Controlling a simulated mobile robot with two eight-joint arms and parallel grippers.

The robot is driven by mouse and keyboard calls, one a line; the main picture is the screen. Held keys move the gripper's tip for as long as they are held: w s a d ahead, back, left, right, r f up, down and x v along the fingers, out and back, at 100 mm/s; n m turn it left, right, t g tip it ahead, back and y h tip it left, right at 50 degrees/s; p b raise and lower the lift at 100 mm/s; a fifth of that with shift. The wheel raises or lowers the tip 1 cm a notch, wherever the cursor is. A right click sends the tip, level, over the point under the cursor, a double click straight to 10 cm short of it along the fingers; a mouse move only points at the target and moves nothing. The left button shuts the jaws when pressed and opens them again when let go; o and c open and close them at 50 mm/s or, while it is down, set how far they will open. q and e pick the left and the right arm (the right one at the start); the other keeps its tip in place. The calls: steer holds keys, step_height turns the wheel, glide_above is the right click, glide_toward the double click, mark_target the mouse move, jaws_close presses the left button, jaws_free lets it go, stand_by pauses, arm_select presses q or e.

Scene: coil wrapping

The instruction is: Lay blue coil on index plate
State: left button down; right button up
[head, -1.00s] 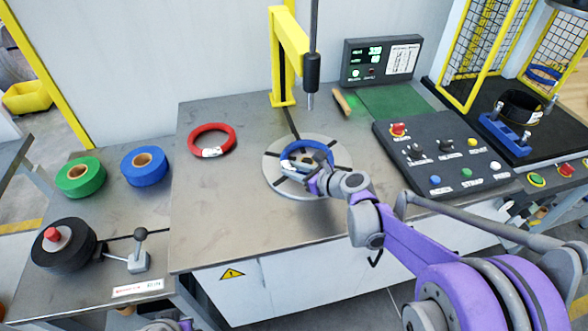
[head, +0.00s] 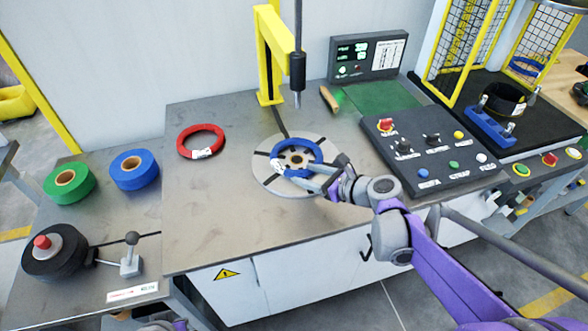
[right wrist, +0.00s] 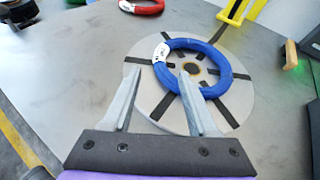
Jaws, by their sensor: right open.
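The blue coil (head: 317,152), a ring with a white label, lies on the round grey index plate (head: 263,174), around its hub. In the right wrist view the coil (right wrist: 226,70) looks roughly centred on the plate (right wrist: 242,100) with its dark radial slots. My right gripper (head: 306,177) is open at the near side of the coil. In the right wrist view its fingers (right wrist: 160,74) are apart, one tip near the label and the other over the ring's near part. Whether they touch the coil I cannot tell. My left gripper is not in view.
A red coil (head: 201,134) lies left of the plate. A yellow post (head: 268,70) with a hanging dark tool (head: 297,72) stands behind it. The control panel (head: 435,150) is at right. Green (head: 60,190) and blue (head: 130,172) tape rolls sit on the left table.

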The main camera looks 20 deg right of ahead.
steer(key=shift+v, duration=1.25)
